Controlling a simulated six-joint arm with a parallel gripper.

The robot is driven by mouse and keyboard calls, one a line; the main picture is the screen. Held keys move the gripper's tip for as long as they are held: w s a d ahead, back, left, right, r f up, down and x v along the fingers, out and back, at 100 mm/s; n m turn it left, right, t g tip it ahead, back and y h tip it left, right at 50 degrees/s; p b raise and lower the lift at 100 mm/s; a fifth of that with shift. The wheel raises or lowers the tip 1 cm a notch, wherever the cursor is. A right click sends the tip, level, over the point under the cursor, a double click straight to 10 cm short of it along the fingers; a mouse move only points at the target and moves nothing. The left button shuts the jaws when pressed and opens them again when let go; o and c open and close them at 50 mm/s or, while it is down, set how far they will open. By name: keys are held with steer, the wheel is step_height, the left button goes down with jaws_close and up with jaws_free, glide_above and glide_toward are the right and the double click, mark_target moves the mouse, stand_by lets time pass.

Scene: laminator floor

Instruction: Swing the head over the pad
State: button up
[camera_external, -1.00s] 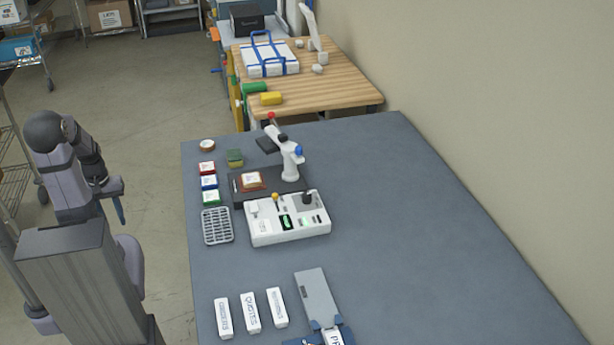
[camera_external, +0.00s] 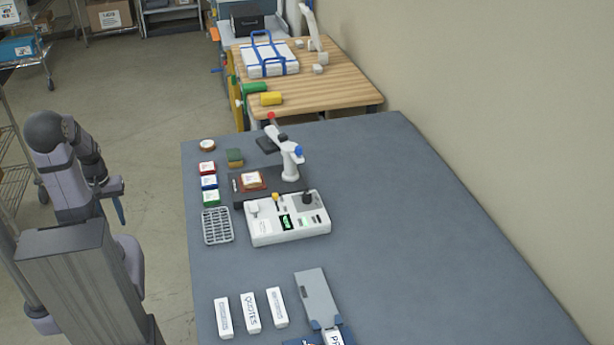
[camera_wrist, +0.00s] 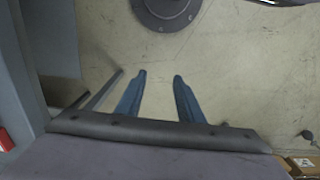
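The head (camera_external: 276,141) is the dark block and white arm on top of a white post (camera_external: 290,168), with a red knob and a blue knob. It points up and to the left, above the dark base plate. The pad (camera_external: 252,181) appears to be the reddish-brown piece on that dark base plate (camera_external: 238,198), with a white-labelled item on it. The head stands behind and to the right of it. My gripper (camera_wrist: 159,80) has two blue fingers apart with nothing between them, over the floor. In the external view my gripper (camera_external: 121,208) hangs left of the table.
The grey table (camera_external: 400,230) has free room on its right. A white control box (camera_external: 288,218) stands in front of the base plate. Small coloured blocks (camera_external: 209,183) and a grey grid tray (camera_external: 217,226) lie to its left. White labelled boxes (camera_external: 250,313) lie nearer the front.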

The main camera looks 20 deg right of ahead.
steer(key=shift+o, duration=0.3)
steer(key=shift+w, duration=0.1)
